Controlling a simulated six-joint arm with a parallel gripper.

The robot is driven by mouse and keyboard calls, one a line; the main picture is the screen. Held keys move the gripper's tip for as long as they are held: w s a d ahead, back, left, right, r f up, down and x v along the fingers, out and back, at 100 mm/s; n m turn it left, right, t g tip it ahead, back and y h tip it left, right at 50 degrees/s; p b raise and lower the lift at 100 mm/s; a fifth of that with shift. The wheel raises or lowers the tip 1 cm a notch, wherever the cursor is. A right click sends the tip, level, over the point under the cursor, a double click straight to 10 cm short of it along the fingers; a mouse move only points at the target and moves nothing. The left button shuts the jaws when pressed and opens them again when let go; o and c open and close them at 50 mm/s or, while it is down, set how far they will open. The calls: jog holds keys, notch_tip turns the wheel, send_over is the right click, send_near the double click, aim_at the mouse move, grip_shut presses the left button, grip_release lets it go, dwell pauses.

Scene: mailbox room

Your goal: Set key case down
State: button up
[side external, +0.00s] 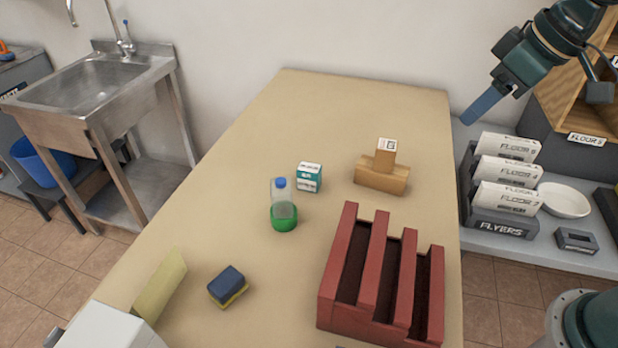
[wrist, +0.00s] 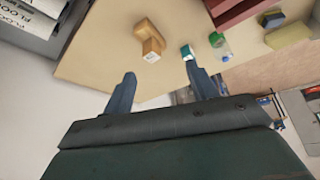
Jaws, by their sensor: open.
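My gripper (wrist: 161,78) is open, with nothing seen between its fingers in the wrist view. In the side external view its blue finger (side external: 485,103) is raised at the upper right, apart from the table (side external: 335,110). I see nothing that I can surely call the key case. A small dark grey case-like box (side external: 577,240) lies on the grey shelf at the right, but I cannot tell if it is the key case. A brown wooden piece with a white label (side external: 381,176) lies on the table, also in the wrist view (wrist: 149,36).
On the table are a red slotted rack (side external: 339,265), a green-bottomed bottle (side external: 284,215), a teal and white carton (side external: 309,178), a sponge (side external: 228,287) and a yellow pad (side external: 160,285). The grey shelf holds a flyer rack (side external: 498,226) and white bowl (side external: 564,201). The table's far end is clear.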

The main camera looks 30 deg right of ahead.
jog(key=s+d+f+m, duration=0.1)
jog(key=s+d, duration=0.1)
jog(key=s, duration=0.5)
jog(key=s+d+m+h, duration=0.1)
jog(key=s+d+m, duration=0.1)
jog(key=s, duration=0.5)
jog(key=shift+d+f+t, duration=0.15)
jog(key=shift+f+t, duration=0.25)
dwell(0.4)
